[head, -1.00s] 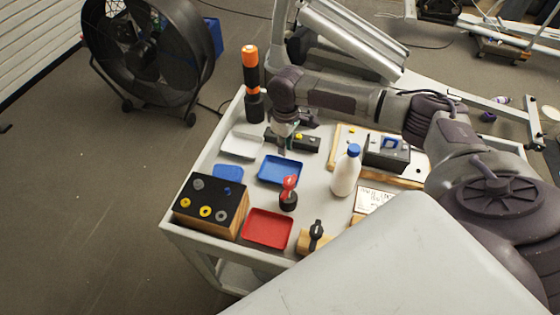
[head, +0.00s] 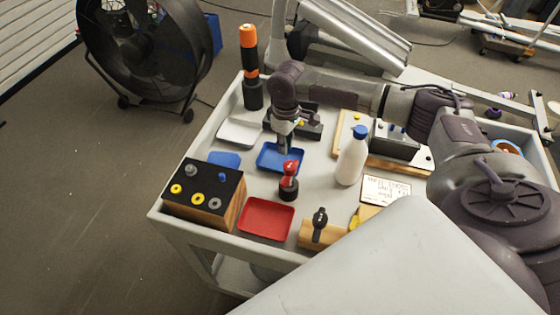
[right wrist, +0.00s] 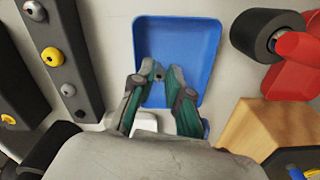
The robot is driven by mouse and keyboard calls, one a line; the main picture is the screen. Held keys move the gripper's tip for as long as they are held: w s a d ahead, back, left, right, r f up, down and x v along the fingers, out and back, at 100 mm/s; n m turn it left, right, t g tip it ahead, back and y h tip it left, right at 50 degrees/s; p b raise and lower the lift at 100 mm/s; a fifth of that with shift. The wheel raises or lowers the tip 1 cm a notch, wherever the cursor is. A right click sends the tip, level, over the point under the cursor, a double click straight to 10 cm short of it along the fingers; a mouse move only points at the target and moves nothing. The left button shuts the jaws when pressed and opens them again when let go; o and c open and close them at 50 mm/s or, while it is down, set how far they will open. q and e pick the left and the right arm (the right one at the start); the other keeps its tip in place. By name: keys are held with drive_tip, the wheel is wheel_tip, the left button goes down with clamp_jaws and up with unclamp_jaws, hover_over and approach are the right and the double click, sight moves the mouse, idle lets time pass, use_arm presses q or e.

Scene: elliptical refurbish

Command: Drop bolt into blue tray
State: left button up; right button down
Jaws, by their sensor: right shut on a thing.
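The blue tray (head: 264,160) lies on the cart top, in the middle of the head view. It fills the upper middle of the right wrist view (right wrist: 178,35). My right gripper (head: 284,150) points down over the tray. In the right wrist view its green-padded fingertips (right wrist: 158,75) are close together over the tray floor. A small grey piece, likely the bolt (right wrist: 158,72), shows between the tips, mostly hidden by them. I cannot tell whether it touches the tray. My left gripper is not in view.
A red-topped tool (head: 289,175) stands close in front of the blue tray. A red tray (head: 267,218), a wooden block with a black top (head: 205,185), a white bottle (head: 352,160) and a grey tray (head: 239,133) are around it. A black-and-orange flashlight (head: 250,65) stands behind.

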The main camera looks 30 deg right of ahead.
drive_tip(key=c, duration=1.1)
unclamp_jaws()
drive_tip(key=shift+o, duration=0.2)
drive_tip(key=shift+r, duration=0.1)
wheel_tip(320, 180, up, 12)
